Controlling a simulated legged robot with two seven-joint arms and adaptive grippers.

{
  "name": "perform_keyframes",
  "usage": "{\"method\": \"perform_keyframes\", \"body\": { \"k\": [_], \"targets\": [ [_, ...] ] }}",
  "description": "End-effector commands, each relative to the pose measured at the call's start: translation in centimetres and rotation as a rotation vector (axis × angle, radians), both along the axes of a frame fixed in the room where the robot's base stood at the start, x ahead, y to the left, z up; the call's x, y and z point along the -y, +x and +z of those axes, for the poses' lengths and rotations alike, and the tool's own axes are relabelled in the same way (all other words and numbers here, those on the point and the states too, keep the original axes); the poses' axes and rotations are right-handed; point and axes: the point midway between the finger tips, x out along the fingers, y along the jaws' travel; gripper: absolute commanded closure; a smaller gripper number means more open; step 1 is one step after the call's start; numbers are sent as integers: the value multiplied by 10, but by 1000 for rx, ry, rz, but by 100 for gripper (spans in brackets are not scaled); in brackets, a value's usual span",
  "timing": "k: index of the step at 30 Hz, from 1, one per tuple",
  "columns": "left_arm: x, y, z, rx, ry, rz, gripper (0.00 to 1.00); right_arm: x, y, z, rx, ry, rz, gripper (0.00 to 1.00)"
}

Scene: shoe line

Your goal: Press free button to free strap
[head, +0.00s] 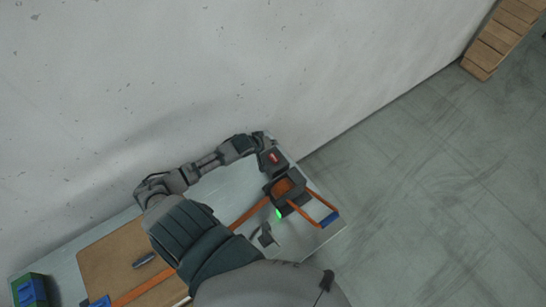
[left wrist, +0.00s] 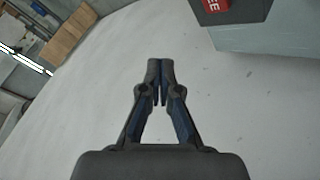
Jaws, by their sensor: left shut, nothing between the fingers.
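The free button is a red labelled patch (head: 273,157) on a dark box at the back edge of the table. In the left wrist view part of the red button (left wrist: 214,5), with the letters "EE", shows at the top right. An orange strap (head: 250,214) runs across the table through a dark device (head: 284,188) and loops out to a blue end (head: 331,218). My left gripper (head: 258,141) is beside the button box, near the wall. In the left wrist view its fingertips (left wrist: 160,76) are together and empty, apart from the button. My right gripper is out of view.
A green light (head: 278,213) glows by the strap device. A brown board (head: 110,255) and a green and blue box (head: 32,290) are at the left. The wall (head: 200,70) stands close behind the table. Open floor (head: 430,180) lies to the right.

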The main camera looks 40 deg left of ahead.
Motion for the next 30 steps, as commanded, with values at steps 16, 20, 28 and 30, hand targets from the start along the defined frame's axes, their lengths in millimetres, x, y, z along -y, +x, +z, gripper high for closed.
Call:
{"method": "perform_keyframes", "body": {
  "k": [16,20,28,30],
  "targets": [
    [-4,0,-60,1,-1,-2,100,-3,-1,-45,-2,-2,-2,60],
    [-3,-1,-73,-1,-4,-1,100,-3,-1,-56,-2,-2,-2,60],
    [-1,0,-87,2,1,-2,100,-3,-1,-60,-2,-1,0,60],
    [-1,0,-87,2,1,-2,100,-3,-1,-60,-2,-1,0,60]
  ]
}}
